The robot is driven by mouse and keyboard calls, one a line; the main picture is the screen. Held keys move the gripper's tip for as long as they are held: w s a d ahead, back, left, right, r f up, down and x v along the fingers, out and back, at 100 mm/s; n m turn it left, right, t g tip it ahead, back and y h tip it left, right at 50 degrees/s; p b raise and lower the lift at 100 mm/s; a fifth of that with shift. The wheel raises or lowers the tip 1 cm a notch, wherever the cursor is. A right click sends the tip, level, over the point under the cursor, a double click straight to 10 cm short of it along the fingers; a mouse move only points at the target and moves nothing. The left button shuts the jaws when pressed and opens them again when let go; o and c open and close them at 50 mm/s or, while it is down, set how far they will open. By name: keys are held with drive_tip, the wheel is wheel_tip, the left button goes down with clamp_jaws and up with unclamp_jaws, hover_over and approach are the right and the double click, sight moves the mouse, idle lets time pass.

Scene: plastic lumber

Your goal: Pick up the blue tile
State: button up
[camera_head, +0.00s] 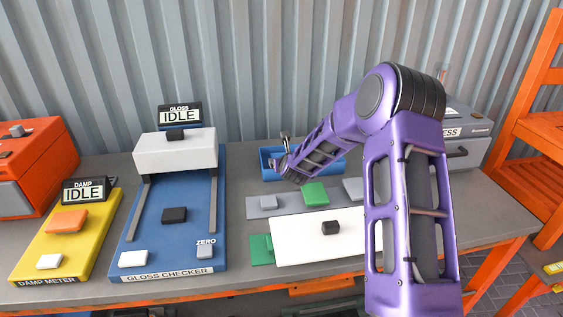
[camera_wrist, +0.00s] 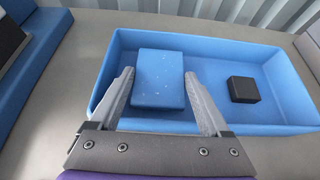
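The blue tile (camera_wrist: 158,80) lies in the left part of a blue tray (camera_wrist: 225,38), seen in the wrist view. My gripper (camera_wrist: 159,75) is open, with one finger on each side of the tile. Narrow gaps seem to show between the fingers and the tile; I cannot tell how high the fingertips are above the tray floor. In the head view, the tray (camera_head: 265,163) stands at the back of the bench, behind my arm. The tile is not clearly visible there.
A small black block (camera_wrist: 243,89) lies in the tray, right of the tile. The gloss checker (camera_head: 140,225) and yellow damp meter (camera_head: 85,245) stand to the left. A green tile (camera_head: 315,193) and a white board (camera_head: 300,245) lie in front of the tray.

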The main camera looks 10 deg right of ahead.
drive_tip(key=c, duration=0.7)
drive_tip(key=shift+r, duration=0.15)
drive_tip(key=shift+c, duration=0.2)
